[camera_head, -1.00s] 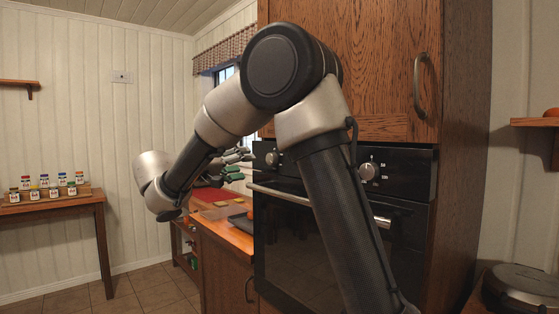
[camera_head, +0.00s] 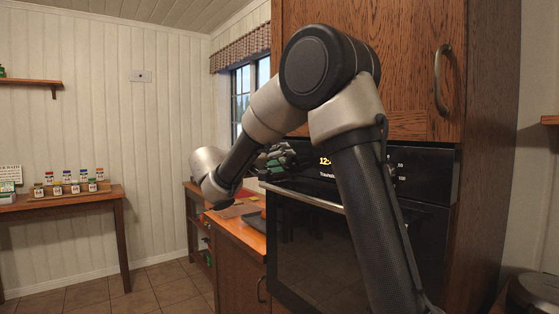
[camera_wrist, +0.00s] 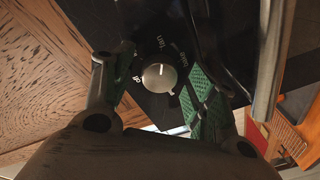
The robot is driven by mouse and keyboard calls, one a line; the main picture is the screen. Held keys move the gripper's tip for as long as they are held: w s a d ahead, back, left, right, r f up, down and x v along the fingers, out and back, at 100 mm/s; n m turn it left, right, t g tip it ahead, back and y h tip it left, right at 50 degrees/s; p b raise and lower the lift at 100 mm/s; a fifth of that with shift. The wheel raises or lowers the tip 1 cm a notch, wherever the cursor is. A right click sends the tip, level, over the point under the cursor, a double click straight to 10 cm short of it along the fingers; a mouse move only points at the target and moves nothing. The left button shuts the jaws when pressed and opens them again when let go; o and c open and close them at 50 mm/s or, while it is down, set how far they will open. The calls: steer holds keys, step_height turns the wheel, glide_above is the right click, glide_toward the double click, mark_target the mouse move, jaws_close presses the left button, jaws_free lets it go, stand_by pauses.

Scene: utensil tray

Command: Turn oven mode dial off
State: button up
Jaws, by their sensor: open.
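The oven (camera_head: 315,245) is black and built into a wooden cabinet. Its mode dial (camera_wrist: 160,77) is a round silver knob on the black panel, with a white mark and printed labels, one reading "fan", beside it. My gripper (camera_head: 277,160) is at the left end of the oven panel and hides this dial in the head view. In the wrist view my gripper (camera_wrist: 157,88) has its green-padded fingers apart, one on each side of the dial. I cannot tell whether either finger touches it.
The oven's bar handle (camera_head: 305,197) runs just below the panel and close beside my gripper in the wrist view (camera_wrist: 268,60). A lit clock display (camera_head: 326,161) is to the right. A counter (camera_head: 240,234) is at the left, and a shelf with spice jars (camera_head: 70,188) stands farther left.

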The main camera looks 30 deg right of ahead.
steer(key=c, duration=1)
steer(key=shift+n, duration=0.3)
steer(key=n, duration=0.4)
steer(key=shift+n, duration=0.3)
steer(key=n+g, duration=0.1)
steer(key=n, duration=0.4)
steer(key=n+g, duration=0.1)
steer(key=n, duration=1)
steer(key=shift+w+r+n+g, duration=0.2)
steer(key=shift+w+n+g, duration=0.05)
steer(key=shift+n+g, duration=0.15)
